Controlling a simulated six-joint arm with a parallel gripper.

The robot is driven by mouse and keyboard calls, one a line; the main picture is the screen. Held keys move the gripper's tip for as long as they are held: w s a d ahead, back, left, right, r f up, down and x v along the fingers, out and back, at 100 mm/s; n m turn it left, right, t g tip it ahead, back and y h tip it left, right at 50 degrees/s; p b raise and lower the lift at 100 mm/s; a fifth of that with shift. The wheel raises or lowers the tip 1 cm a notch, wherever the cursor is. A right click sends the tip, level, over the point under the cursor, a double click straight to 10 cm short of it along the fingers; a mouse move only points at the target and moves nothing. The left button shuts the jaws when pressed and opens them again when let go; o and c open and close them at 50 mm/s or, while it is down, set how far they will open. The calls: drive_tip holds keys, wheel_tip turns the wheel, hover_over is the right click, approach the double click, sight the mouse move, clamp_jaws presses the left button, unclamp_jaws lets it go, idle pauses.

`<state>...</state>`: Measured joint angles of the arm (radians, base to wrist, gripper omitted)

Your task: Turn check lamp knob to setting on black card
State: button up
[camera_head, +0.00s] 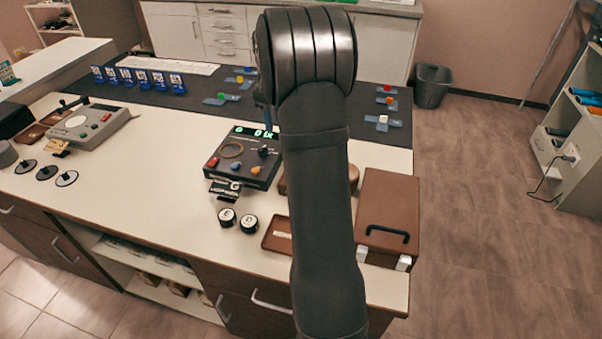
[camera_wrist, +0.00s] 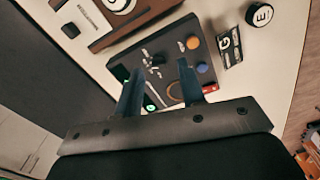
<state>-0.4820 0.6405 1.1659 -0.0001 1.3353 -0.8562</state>
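The check lamp unit (camera_head: 237,170) is a dark box on the bench with a lit green display (camera_head: 256,132), which seems to read G and 0 lx. Its black knob (camera_head: 263,150) is near the display; it also shows in the wrist view (camera_wrist: 157,60) with white marks around it. The black card (camera_head: 225,188) lies at the unit's front edge and shows a white G in the wrist view (camera_wrist: 228,44). My gripper (camera_wrist: 158,68) is open and empty, its two fingers above the unit, around the knob in the picture. Contact cannot be told.
Red, blue and orange buttons and a ring sit on the unit. Two black round pieces (camera_head: 249,223) lie in front. A brown case (camera_head: 387,215) stands to the right, a grey device (camera_head: 92,125) to the left. Blue stands (camera_head: 143,77) line the dark mat behind.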

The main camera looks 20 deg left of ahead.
drive_tip(key=s+d+r+m, duration=0.3)
drive_tip(key=s+d+r, duration=0.15)
drive_tip(key=d, duration=0.55)
drive_tip(key=f, duration=1.2)
drive_tip(key=s+f, duration=0.1)
drive_tip(key=f, duration=0.5)
drive_tip(key=shift+a, duration=0.1)
drive_tip(key=shift+c, duration=0.5)
clamp_jaws()
